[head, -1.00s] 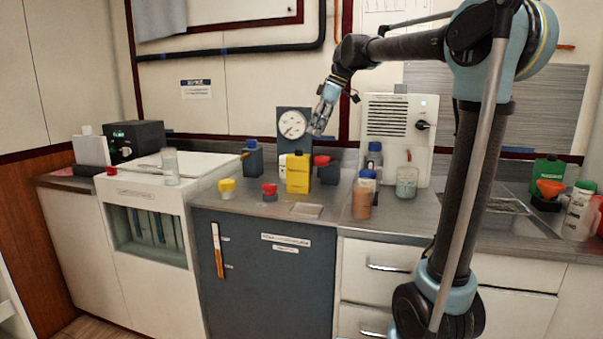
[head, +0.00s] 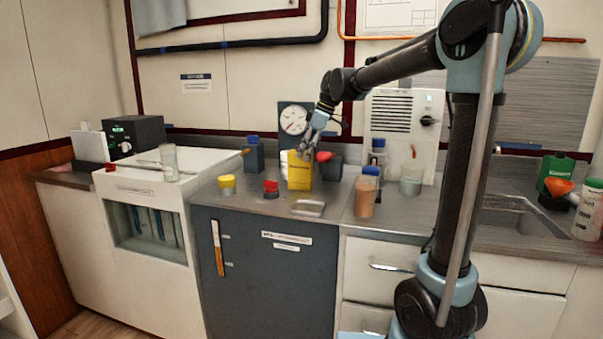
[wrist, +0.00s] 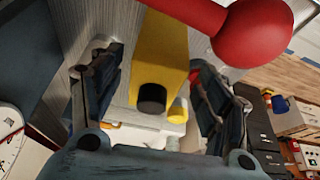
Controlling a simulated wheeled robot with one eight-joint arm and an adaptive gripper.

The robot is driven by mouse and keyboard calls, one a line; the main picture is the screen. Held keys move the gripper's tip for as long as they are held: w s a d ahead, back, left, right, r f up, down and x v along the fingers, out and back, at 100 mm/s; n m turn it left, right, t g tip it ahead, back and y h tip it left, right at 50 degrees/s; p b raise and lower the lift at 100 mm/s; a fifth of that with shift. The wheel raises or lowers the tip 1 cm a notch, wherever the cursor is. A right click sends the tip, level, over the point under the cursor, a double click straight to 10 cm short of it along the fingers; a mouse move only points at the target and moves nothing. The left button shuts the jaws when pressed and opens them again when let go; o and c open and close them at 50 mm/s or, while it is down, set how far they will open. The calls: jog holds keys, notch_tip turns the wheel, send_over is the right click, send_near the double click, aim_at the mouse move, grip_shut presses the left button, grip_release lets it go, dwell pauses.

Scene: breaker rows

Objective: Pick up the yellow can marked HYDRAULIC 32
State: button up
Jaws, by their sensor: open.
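The yellow can (head: 299,174) stands upright on the grey counter, in front of the round gauge. Its marking is too small to read. My gripper (head: 304,150) is above the top of the can in the head view and hides part of it. In the wrist view the yellow can (wrist: 160,55) with its black cap (wrist: 152,98) shows between the two spread fingers of my gripper (wrist: 155,72). Gaps show on both sides of the can, so the gripper is open and empty.
A dark blue-capped bottle (head: 254,155) is left, a brown bottle (head: 366,196) right. Low yellow (head: 227,184) and red-lidded (head: 271,189) jars stand front left.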

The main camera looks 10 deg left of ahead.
aim_at(300, 163)
jog(key=shift+w+x, duration=0.15)
jog(key=shift+x, duration=1.3)
jog(key=shift+w+x, duration=0.1)
jog(key=shift+x, duration=1.3)
jog(key=shift+a, duration=0.2)
grip_shut()
